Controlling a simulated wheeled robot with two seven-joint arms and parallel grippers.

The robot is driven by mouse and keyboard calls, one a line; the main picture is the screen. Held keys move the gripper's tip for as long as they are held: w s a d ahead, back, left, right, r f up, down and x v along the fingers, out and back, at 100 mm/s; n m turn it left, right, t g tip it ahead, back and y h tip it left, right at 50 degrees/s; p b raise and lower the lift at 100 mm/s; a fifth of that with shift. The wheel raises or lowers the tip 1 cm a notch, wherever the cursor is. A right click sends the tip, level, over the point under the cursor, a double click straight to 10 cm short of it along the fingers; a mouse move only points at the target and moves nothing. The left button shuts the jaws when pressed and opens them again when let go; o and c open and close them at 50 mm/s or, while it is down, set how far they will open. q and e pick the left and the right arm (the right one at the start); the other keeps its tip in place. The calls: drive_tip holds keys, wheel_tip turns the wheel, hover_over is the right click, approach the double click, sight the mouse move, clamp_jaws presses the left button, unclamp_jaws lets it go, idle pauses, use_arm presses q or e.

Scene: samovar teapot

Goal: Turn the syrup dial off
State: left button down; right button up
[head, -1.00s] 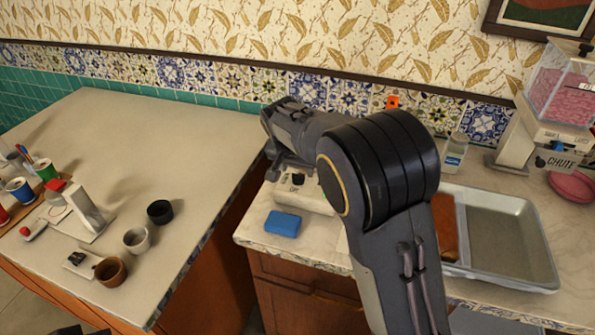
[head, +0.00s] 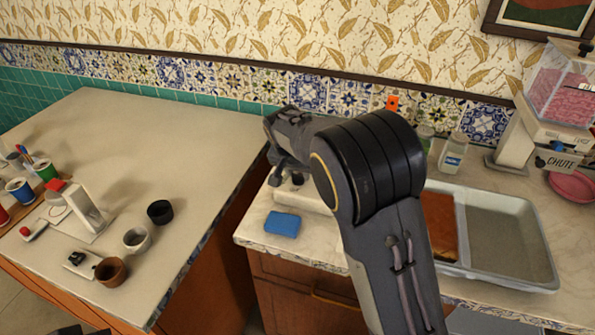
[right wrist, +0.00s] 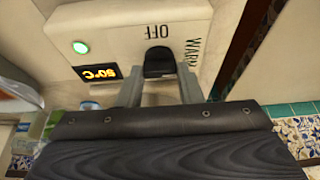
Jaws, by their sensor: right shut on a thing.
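A black dial knob (right wrist: 159,61) stands on a pale appliance (right wrist: 120,30) in the right wrist view. The word OFF is printed just above the knob, and WARM is at its right. No pointer mark on the knob is clear to me. My right gripper (right wrist: 160,82) is shut on the knob, one finger on each side. In the head view the right gripper (head: 288,172) is over the white appliance (head: 314,200) on the counter, largely hidden by my own arm.
A blue sponge (head: 283,223) lies in front of the appliance. A metal tray (head: 507,240) and a small jar (head: 453,152) are right of my arm. Cups (head: 137,239) stand on the left counter. The appliance has a lit green light (right wrist: 80,47) and an orange display (right wrist: 97,72).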

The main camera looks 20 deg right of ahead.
drive_tip(key=n+y, duration=0.1)
drive_tip(key=n, duration=0.1)
drive_tip(key=n+b, duration=0.1)
drive_tip(key=n, duration=0.1)
drive_tip(key=shift+d+n+t+y, duration=0.2)
drive_tip(key=shift+n+t+y, duration=0.2)
drive_tip(key=n+y, duration=0.1)
drive_tip(key=n, duration=0.3)
drive_tip(key=shift+d+n+y, duration=0.15)
drive_tip(key=shift+n+y, duration=0.15)
drive_tip(key=shift+y, duration=0.1)
drive_tip(key=n+y, duration=0.1)
drive_tip(key=n, duration=0.3)
drive_tip(key=shift+d+g+y, duration=0.1)
drive_tip(key=shift+g+y, duration=0.3)
drive_tip(key=shift+w+n+g+y+p, duration=0.1)
drive_tip(key=shift+n+g+y+p, duration=0.45)
drive_tip(key=shift+n, duration=1.75)
drive_tip(key=o, duration=1)
drive_tip(key=shift+r, duration=0.1)
